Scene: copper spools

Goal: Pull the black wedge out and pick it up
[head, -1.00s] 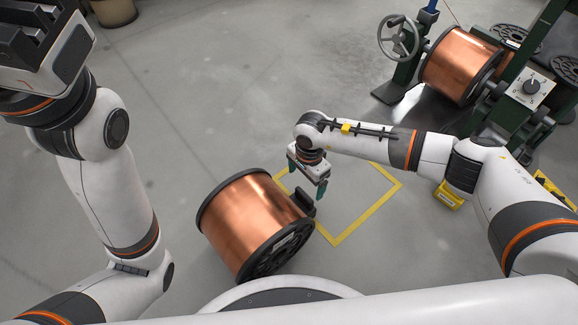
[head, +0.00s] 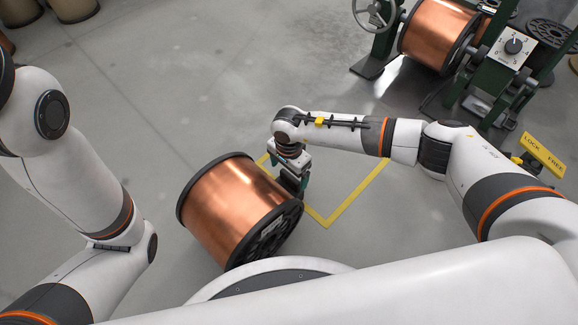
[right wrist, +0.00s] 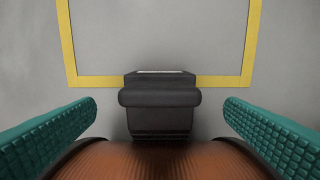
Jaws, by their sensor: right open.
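The black wedge (right wrist: 160,105) sits against the side of the copper spool (head: 228,207), above the spool in the right wrist view. My right gripper (head: 294,184) is open, with its teal ribbed fingers on either side of the wedge. In the right wrist view, a gap shows between the wedge and each finger. The copper winding (right wrist: 160,158) fills the bottom of that view. In the head view the gripper mostly hides the wedge. My left gripper is out of view; only part of the left arm shows.
A yellow floor outline (head: 345,205) lies just beyond the spool. A green machine holding another copper spool (head: 437,35) stands at the upper right, with a yellow LOCK/FREE sign (head: 543,155) below it. The grey floor at the upper left is largely clear.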

